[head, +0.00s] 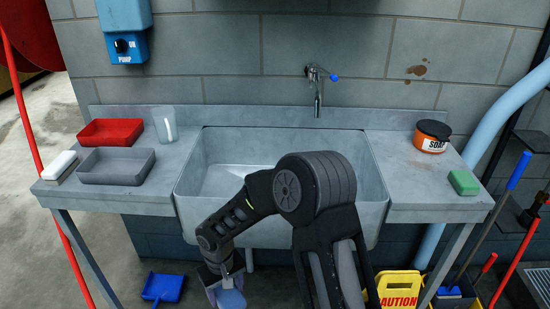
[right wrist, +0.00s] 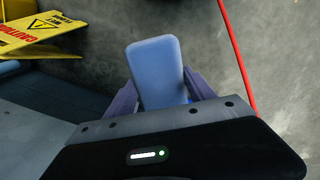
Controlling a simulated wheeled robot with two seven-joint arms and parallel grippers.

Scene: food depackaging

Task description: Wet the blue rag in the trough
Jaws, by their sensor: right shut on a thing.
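The blue rag (right wrist: 157,72) looks like a smooth rounded block in the right wrist view. My right gripper (right wrist: 161,92) is shut on it, one finger at each side. In the head view, the rag (head: 231,299) and my right gripper (head: 225,287) are at the bottom edge, in front of the trough and below its front rim. The trough (head: 190,190) is a grey metal basin set in the counter. My right arm hides part of its inside, and I cannot tell whether it holds water. My left gripper is not in view.
A tap (head: 317,90) is above the trough's back. On the left counter are a red tray (head: 110,131), a grey tray (head: 117,167), a clear cup (head: 165,124) and a white brush (head: 59,165). A soap tub (head: 432,136) and green sponge (head: 463,182) stand right. A yellow caution sign (head: 399,288) is below.

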